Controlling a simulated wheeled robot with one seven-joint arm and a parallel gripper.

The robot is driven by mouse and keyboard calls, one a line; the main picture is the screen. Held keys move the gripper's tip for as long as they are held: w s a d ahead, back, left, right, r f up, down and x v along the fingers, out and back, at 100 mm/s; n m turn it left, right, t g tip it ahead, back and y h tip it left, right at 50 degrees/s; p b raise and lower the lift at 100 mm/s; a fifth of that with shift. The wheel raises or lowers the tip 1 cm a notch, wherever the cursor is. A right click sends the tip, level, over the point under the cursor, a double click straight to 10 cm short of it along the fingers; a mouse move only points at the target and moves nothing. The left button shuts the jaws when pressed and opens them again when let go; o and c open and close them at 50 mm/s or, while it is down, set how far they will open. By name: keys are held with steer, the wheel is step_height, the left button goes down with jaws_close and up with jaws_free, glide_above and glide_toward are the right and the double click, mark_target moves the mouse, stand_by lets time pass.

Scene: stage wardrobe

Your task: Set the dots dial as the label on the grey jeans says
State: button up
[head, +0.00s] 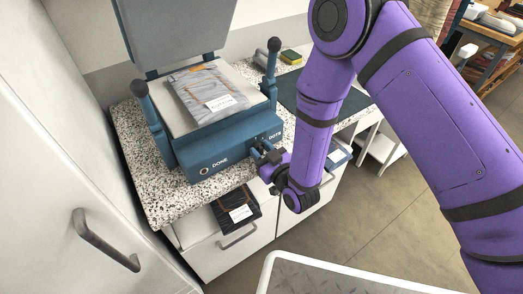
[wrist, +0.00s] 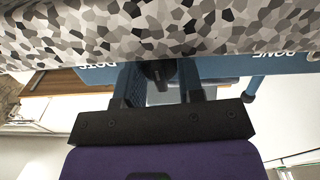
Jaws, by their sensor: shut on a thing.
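The grey jeans (head: 192,88) lie folded on the bed of a blue press (head: 185,160). Their white label (head: 221,103) faces up, but its print is too small to read. The dots dial (wrist: 160,72) is a dark knob on the press front, beside the word DOTS. My gripper (head: 262,154) is at the right of the press front, its fingers closed around the dial; it also shows in the wrist view (wrist: 162,85). My gripper mostly hides the dial in the head view, and its setting cannot be read.
The press lid (head: 180,30) stands raised. A DONE button (head: 204,171) is on the press front, left of the dial. Below, an open drawer (head: 200,248) holds a dark folded garment (head: 232,208) with a white label.

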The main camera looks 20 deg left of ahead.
steer(key=shift+f+m, duration=0.1)
steer(key=shift+m, duration=0.5)
steer(key=o, duration=0.9)
steer(key=shift+o, duration=0.2)
steer(key=v, duration=1.1)
steer(key=shift+w, duration=0.1)
